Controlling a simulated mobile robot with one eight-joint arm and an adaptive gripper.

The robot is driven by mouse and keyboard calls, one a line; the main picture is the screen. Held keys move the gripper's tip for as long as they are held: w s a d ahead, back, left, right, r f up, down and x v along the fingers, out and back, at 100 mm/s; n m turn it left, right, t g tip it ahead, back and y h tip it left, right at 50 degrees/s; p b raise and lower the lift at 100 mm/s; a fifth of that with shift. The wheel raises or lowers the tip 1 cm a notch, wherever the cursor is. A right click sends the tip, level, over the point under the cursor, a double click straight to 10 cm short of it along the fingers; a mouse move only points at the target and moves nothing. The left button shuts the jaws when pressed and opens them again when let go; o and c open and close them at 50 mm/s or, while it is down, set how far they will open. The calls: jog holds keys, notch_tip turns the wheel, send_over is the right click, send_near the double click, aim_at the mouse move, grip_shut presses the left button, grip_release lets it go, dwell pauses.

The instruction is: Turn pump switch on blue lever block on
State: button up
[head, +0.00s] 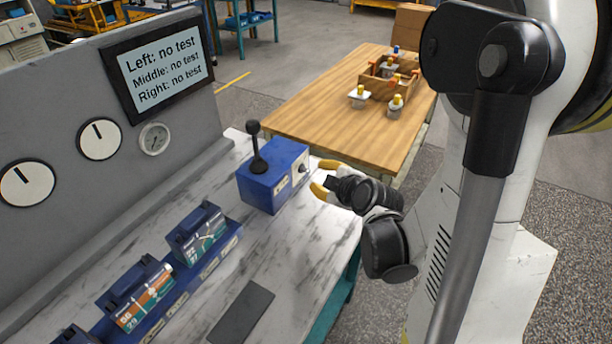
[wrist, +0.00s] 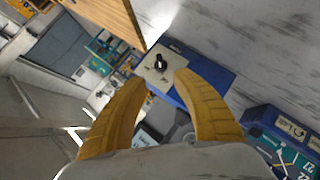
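The blue lever block (head: 272,178) stands on the marble-topped bench, with a black ball-topped lever (head: 256,148) upright on top. Its pump switch is a small black knob (wrist: 160,63) on a pale plate on the block's side, seen in the wrist view. The knob also shows small in the head view (head: 303,168). My gripper (head: 323,176) is just right of that side, its yellow fingers pointing at the block. In the wrist view the two fingers (wrist: 162,84) are apart with the knob beyond the gap between them. Nothing is held. The switch's setting is too small to read.
A screen (head: 160,65) reads "no test" for left, middle and right. Gauges line the grey back panel. Blue motor units (head: 198,236) sit on a blue rail to the front left. A wooden table (head: 318,106) with a parts box stands behind.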

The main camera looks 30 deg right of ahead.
aim_at(307, 171)
jog(key=b+x, duration=0.3)
jog(key=x, duration=0.7)
jog(key=shift+w+f, duration=0.2)
jog(key=shift+w, duration=0.05)
grip_shut()
